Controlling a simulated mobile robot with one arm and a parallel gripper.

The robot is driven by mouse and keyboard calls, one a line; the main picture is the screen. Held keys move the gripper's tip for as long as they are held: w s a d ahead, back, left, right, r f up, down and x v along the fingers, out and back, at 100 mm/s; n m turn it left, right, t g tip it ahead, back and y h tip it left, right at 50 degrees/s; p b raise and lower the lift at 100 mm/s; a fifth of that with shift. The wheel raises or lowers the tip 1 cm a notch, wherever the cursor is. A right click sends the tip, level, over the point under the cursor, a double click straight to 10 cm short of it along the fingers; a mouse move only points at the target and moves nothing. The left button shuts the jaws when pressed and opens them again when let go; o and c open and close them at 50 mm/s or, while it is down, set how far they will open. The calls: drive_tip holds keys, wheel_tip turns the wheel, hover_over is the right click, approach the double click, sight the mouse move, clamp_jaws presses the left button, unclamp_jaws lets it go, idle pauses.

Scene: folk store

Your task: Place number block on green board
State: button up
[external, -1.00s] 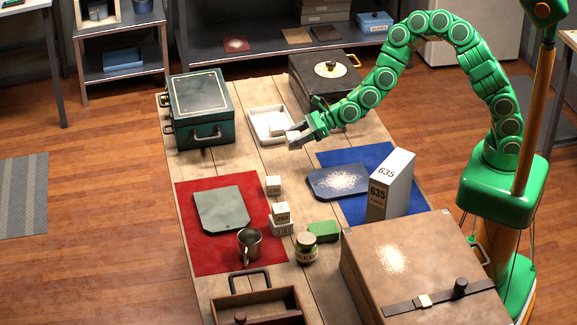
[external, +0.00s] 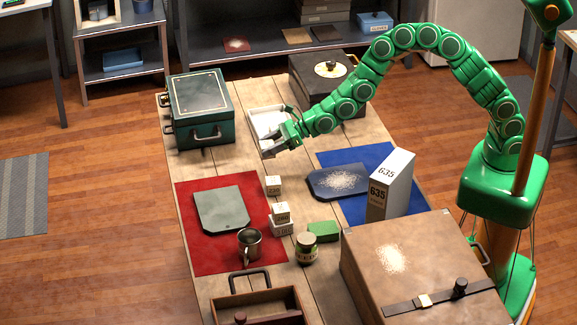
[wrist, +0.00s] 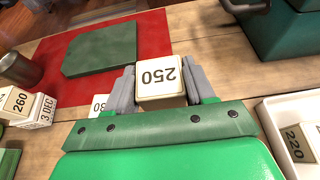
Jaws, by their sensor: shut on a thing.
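The block shows only as a small light patch at the fingertips in the external view. My gripper is above the bare wood, just in front of the white tray. The dark green board (external: 221,209) lies flat on the red mat (external: 258,250), to the lower left of my gripper. The board (wrist: 100,48) is beyond the held block, to the upper left, in the wrist view.
Several white blocks stand right of the board, including the 260 block (external: 281,211) on another. A metal mug (external: 249,243) and jar (external: 307,248) stand near them. A teal case (external: 201,105) is left of the tray (external: 262,113); the tray holds the 220 block (wrist: 296,143).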

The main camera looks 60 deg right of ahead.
drive_tip(key=w+a, duration=0.3)
drive_tip(key=a, duration=0.9)
wheel_tip(320, 180, up, 3)
hover_over(223, 208)
drive_tip(key=shift+a+f, duration=0.1)
drive_tip(key=shift+f, duration=3.95)
drive_tip(key=shift+f, duration=0.15)
drive_tip(key=o, duration=1)
drive_tip(key=shift+r, duration=0.2)
